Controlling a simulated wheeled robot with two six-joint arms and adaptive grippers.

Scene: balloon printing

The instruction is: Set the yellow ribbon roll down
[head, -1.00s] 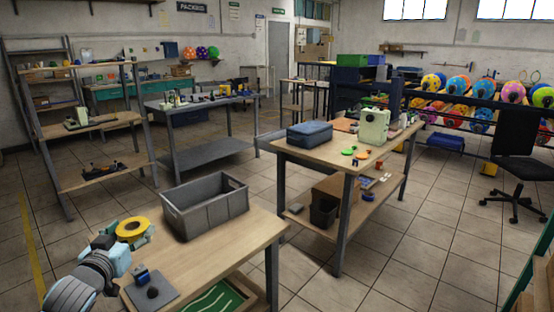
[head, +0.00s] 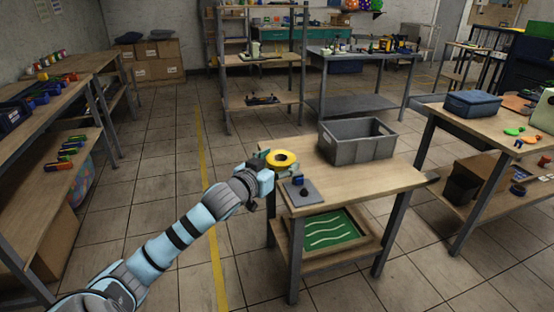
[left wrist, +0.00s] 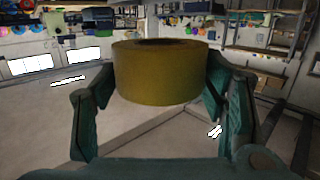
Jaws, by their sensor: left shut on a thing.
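The yellow ribbon roll (head: 281,159) is in my left gripper (head: 270,166), at the back left corner of the near wooden table (head: 385,187). I cannot tell whether the roll touches the tabletop. In the left wrist view the roll (left wrist: 157,75) fills the space between the two fingers, with its flat top and hole upward. The left gripper (left wrist: 160,88) is shut on the roll's sides. My right gripper is out of view.
A grey open crate (head: 357,145) stands at the back of the near table. A grey plate (head: 302,193) with a small blue and black device lies at its front left. Bare wood shows in the middle and right. A shelf below holds a green board (head: 335,229).

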